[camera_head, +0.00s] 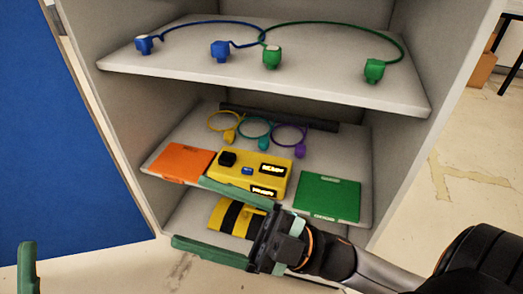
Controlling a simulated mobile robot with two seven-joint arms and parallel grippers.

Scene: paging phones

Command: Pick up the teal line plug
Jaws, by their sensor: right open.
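Only a green finger of my left gripper (27,268) shows at the lower left edge; the rest is out of view.
Blue plugs (220,51) and green plugs (272,57) lie on the upper shelf (180,70). A yellow-black striped item (228,216) lies below.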

